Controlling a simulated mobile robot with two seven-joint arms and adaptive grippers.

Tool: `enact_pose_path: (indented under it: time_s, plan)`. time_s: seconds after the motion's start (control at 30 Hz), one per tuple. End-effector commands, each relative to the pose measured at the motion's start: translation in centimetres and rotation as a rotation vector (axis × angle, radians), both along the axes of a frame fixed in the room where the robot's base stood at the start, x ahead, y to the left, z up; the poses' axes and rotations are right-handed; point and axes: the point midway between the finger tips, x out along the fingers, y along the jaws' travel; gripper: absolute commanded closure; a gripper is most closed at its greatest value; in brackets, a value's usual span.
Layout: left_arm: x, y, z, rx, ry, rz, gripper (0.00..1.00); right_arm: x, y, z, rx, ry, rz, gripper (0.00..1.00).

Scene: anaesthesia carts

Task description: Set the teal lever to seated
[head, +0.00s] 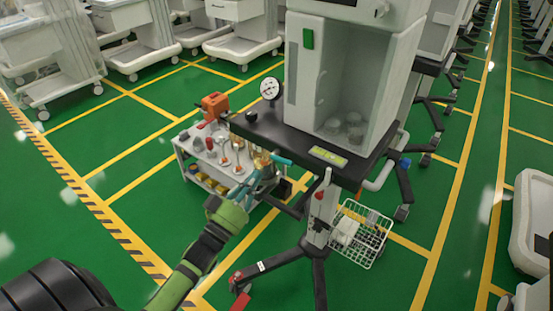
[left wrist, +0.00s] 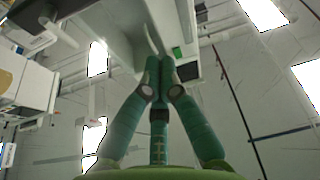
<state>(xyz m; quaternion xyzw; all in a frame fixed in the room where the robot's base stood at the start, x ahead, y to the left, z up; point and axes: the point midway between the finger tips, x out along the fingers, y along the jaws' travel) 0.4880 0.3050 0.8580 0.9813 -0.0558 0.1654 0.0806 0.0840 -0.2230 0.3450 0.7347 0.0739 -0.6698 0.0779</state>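The teal lever (head: 281,160) sticks out beside a brass-coloured part (head: 261,159) under the left edge of the anaesthesia cart's dark shelf. My left gripper (head: 256,178) is just below and left of the lever in the head view, pointing up at it. Whether it touches the lever is not clear. In the left wrist view the two green fingers of my left gripper (left wrist: 159,62) come together at their tips, with nothing clearly held between them. The lever cannot be made out in that view. My right gripper is not in view.
The cart's dark shelf (head: 290,131) overhangs the area by the lever, with a round gauge (head: 270,88) at its left end. A low grey trolley (head: 205,165) with small items stands at left. A wire basket (head: 360,235) and cart legs stand at right. Green floor is open at left.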

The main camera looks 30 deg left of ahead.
Motion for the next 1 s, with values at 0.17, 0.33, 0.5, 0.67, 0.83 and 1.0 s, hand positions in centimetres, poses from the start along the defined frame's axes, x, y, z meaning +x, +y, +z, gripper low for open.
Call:
enact_pose_path:
  time_s: [0.17, 0.33, 0.5, 0.67, 0.83, 1.0]
  plan:
    - [3.9, -0.3, 1.7, 0.001, -0.005, 0.000, 1.00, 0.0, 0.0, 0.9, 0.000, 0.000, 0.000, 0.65]
    - [7.0, -0.7, 2.2, -0.002, 0.001, 0.000, 1.00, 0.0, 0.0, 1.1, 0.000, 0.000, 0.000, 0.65]
    - [8.1, -1.1, 0.0, -0.002, 0.000, 0.000, 1.00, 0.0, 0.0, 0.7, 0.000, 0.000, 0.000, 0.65]
    - [8.6, -1.3, -0.8, 0.000, -0.001, -0.001, 1.00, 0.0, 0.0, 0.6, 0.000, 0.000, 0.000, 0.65]
    - [8.7, -1.4, -1.0, 0.000, 0.000, -0.001, 1.00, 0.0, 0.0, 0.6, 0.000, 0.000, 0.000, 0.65]
    - [8.7, -1.4, -1.0, 0.000, 0.000, -0.001, 1.00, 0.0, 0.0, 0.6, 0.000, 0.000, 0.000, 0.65]
